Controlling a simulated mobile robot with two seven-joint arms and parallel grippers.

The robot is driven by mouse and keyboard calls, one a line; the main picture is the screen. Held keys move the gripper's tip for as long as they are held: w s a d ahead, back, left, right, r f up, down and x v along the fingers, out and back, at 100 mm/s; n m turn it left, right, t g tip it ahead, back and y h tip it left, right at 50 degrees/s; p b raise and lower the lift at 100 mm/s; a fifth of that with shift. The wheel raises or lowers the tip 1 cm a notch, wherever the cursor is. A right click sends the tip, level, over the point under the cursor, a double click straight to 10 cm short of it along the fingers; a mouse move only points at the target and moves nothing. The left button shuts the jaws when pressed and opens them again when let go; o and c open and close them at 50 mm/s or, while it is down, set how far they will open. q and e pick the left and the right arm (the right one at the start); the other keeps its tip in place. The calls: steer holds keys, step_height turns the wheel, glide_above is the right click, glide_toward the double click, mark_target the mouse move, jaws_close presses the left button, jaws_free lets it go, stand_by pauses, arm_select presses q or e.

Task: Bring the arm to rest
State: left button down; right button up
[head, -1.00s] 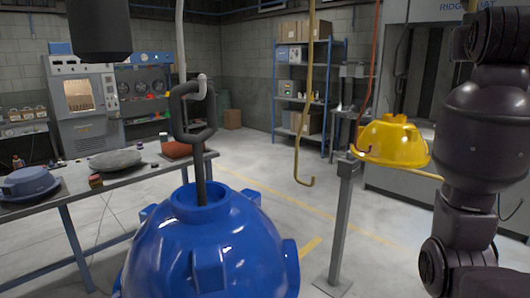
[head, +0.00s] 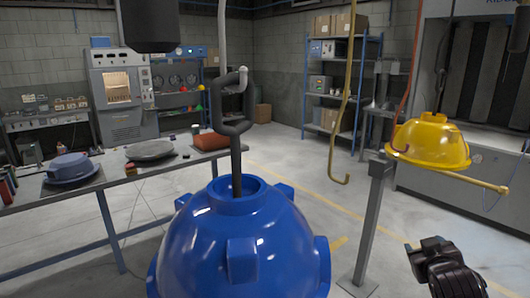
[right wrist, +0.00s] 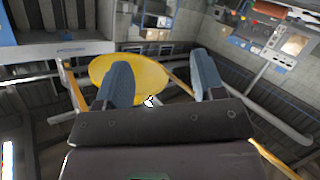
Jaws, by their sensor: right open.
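My right gripper (right wrist: 163,82) is open in the right wrist view, with its two blue-grey fingers apart and nothing held between them. The yellow hood (head: 432,142) sits at the right of the head view, by a red hook line (head: 408,85) and above a horizontal bar (head: 470,176). The yellow hood also shows beyond the fingers in the right wrist view (right wrist: 145,75), apart from them as far as I can tell. A dark part of my right arm shows low at the right of the head view. My left gripper is not in view.
A large blue hood (head: 240,240) hangs in front from a grey hook (head: 238,105). An empty yellow hook (head: 344,120) hangs right of it. A grey post (head: 370,220) stands below the yellow hood. A workbench (head: 150,180) is at the left.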

steer(key=s+a+f+y, duration=0.1)
steer(key=s+a+f, duration=0.2)
steer(key=s+f, duration=0.5)
steer(key=s+a+f+g+y, duration=0.1)
steer(key=s+a+f, duration=0.2)
steer(key=s+f, duration=0.6)
steer(key=s+a+f+g+y, duration=0.1)
steer(key=s+a+f, duration=0.2)
steer(key=s+f, duration=0.5)
steer(key=shift+s+a+f+m+y, duration=0.3)
steer(key=shift+s+f+y, duration=0.1)
steer(key=shift+f, duration=0.35)
